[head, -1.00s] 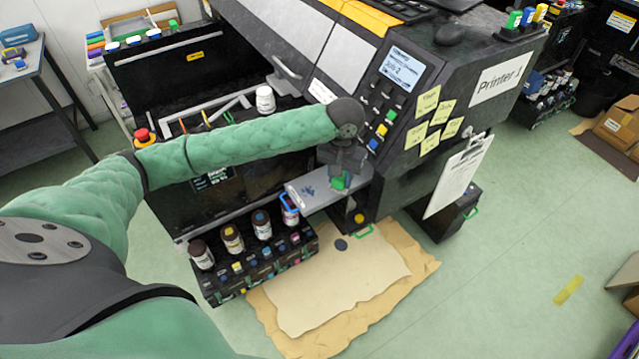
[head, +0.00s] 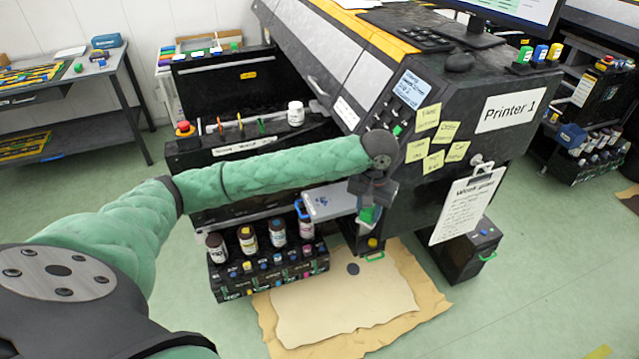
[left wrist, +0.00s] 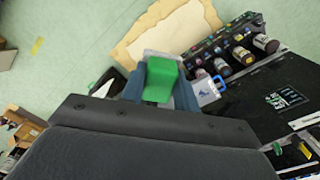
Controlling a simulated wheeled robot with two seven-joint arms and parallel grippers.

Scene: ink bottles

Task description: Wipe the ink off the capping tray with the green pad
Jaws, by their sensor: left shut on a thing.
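My left gripper (head: 369,208) is shut on the green pad (head: 366,214) at the tray's right end. In the left wrist view the pad (left wrist: 161,80) sits between the two fingers, over the tray. I cannot tell whether the pad touches the tray. My right gripper is not in view.
A black rack (head: 270,278) with several ink bottles stands left of the tray. Brown paper (head: 345,305) with a dark spot lies on the floor below. The printer (head: 460,110) with a hanging clipboard (head: 466,205) is at the right. A white bottle (head: 296,113) stands behind my arm.

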